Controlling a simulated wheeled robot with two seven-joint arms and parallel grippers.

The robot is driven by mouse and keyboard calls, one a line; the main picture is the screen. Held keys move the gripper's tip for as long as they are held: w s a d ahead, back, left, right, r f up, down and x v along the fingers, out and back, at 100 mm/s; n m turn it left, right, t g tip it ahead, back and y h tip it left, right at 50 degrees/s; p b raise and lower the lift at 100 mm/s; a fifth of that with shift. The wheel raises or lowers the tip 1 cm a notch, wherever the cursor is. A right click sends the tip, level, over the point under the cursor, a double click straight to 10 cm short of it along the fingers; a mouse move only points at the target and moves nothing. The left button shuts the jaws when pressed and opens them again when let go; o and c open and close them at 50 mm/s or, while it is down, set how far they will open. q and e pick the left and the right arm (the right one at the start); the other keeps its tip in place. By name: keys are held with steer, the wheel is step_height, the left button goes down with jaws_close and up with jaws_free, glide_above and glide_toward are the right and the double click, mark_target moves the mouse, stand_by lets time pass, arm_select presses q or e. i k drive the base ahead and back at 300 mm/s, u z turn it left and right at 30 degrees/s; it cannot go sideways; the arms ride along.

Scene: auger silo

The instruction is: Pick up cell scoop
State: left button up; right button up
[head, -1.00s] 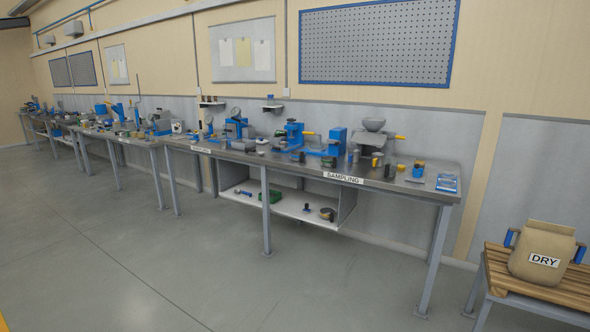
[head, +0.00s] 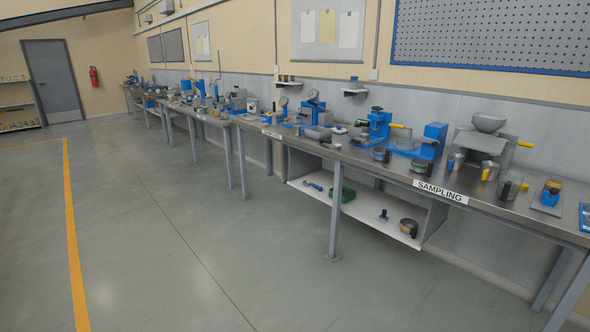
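I cannot single out the cell scoop among the many small items on the long metal workbench (head: 545,216). Small cups and tools stand along the bench top at the right, such as a dark cup (head: 509,186) and a metal cup with a yellow part (head: 489,171). Neither of my grippers is in view.
A blue press (head: 379,126) and a grey machine with a bowl (head: 489,123) stand on the bench behind the SAMPLING label (head: 440,191). Bench legs (head: 335,220) reach the floor. The grey floor (head: 170,240) is clear, with a yellow line (head: 73,230) at left.

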mark_target(337, 146)
steer(key=u, duration=0.3)
steer(key=i, duration=2.65)
steer(key=z, duration=1.35)
steer(key=i, duration=0.8)
steer(key=z, duration=0.55)
